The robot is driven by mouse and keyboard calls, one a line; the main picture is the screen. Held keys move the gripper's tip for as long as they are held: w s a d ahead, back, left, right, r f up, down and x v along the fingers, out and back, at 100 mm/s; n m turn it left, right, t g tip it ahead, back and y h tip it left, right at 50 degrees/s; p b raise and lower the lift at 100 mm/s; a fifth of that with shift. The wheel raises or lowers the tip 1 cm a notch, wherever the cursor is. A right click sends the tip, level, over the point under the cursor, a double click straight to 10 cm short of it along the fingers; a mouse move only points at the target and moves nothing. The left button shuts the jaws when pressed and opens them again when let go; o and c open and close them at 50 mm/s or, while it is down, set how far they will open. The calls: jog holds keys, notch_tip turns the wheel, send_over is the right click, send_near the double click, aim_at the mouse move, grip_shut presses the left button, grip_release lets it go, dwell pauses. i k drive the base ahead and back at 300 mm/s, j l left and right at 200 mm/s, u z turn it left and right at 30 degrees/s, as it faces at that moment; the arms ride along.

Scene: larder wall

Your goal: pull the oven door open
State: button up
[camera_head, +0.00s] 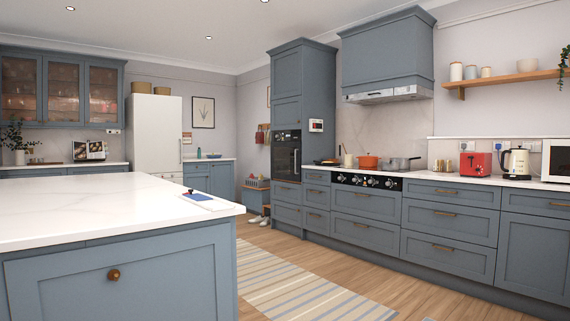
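The oven (286,155) is black and built into the tall blue-grey cabinet near the middle of the view, at the left end of the right-hand counter run. It is seen at a slant and from some distance. Its dark door looks shut, and a thin light upright bar, which looks like its handle (296,161), shows near its right edge. My gripper is not in view.
A white-topped island (110,208) fills the left foreground. A wooden floor with a striped rug (290,283) leaves a clear aisle to its right. Drawers and a hob control panel (368,181) line the right. A basket (257,183) and shoes (258,220) are beyond the oven cabinet.

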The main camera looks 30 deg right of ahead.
aim_at(286, 159)
jog(key=i+l+z, duration=0.45)
jog(key=i+z, duration=0.6)
jog(key=i, duration=5.35)
